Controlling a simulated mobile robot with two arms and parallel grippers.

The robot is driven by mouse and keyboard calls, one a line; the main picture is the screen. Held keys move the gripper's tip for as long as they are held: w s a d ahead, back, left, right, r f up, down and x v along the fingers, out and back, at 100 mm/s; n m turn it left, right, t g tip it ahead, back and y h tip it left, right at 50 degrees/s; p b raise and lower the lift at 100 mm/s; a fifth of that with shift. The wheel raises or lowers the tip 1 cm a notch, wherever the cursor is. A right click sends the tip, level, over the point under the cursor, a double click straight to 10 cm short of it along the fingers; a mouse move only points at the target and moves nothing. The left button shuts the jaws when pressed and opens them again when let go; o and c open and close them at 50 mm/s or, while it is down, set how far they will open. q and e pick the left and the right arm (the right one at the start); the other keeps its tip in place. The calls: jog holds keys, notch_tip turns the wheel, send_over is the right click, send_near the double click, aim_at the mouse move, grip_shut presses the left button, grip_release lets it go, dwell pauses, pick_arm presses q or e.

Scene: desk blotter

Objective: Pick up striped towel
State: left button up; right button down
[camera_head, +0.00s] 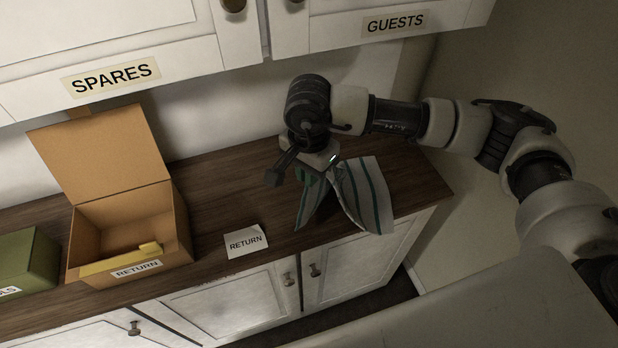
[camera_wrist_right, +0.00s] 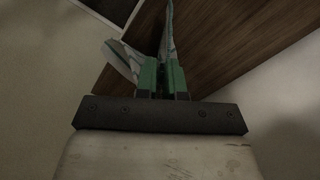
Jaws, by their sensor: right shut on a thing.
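The striped towel (camera_head: 361,192) is pale with dark green-blue stripes. In the head view it hangs in two folds below my right gripper (camera_head: 322,170), over the right end of the wooden counter. My right gripper is shut on the towel's upper part. In the right wrist view the towel (camera_wrist_right: 122,62) shows beyond the green fingers of the gripper (camera_wrist_right: 163,82), pinched between them. Whether its lower edge touches the counter I cannot tell. My left gripper is not in view.
An open cardboard box (camera_head: 182,228) labelled RETURN stands on the dark wood counter (camera_head: 215,190), with a green box (camera_head: 28,262) at its left. Cabinets labelled SPARES and GUESTS hang above.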

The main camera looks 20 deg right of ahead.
notch_tip(320, 180, up, 26)
jog(key=p, duration=0.5)
